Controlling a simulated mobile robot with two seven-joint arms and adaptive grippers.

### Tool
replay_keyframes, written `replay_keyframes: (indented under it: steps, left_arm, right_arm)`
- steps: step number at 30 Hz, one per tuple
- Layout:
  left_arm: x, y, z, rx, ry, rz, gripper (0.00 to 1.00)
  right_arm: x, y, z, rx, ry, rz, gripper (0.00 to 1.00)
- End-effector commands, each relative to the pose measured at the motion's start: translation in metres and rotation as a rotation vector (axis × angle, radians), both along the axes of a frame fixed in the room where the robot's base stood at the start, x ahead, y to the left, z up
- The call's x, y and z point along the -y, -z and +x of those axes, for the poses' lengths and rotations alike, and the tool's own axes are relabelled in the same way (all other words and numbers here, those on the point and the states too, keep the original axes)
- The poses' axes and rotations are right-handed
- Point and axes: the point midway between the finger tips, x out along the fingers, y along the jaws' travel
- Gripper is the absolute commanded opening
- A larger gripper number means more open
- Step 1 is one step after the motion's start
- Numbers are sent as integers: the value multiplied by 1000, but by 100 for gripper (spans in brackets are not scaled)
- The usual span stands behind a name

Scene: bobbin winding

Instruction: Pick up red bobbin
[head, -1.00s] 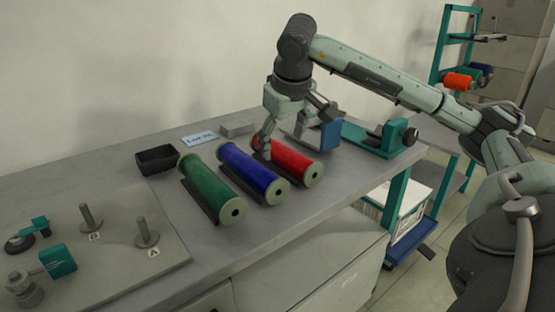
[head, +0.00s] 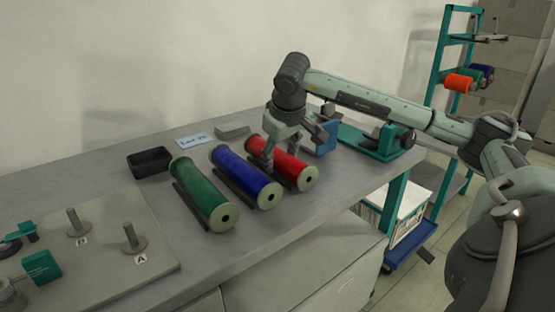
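The red bobbin (head: 287,165) lies on the grey bench, the rightmost in a row of three, with pale flanges at its ends. My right gripper (head: 293,148) points down over the bobbin's far part. One finger shows at the bobbin's left side and covers some of the red; the other is spread out to the right. The gripper looks open, with the bobbin still resting on the bench. Contact between fingers and bobbin cannot be made out. My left gripper is not in view.
The blue bobbin (head: 243,173) lies close left of the red one, then the green bobbin (head: 202,192). A black tray (head: 149,162) and a paper label (head: 195,141) are behind. A blue block (head: 326,137) and a teal device (head: 372,141) stand right. A pegged board (head: 108,245) is at left.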

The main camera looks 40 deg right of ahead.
Motion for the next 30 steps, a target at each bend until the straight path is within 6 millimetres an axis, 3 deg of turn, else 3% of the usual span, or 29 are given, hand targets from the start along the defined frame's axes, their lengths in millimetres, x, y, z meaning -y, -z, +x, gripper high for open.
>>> replay_keyframes:
  steps: [2,9,20,28,30]
  left_arm:
    - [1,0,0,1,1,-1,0]
    - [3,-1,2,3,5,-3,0]
    - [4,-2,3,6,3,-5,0]
    - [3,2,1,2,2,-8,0]
    - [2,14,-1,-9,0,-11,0]
  right_arm:
    - [0,0,0,0,0,0,38]
    - [0,0,0,0,0,0,9]
    - [0,-7,1,3,1,-1,8]
    - [0,-48,2,9,1,2,8]
    - [-16,-55,14,8,-6,7,8]
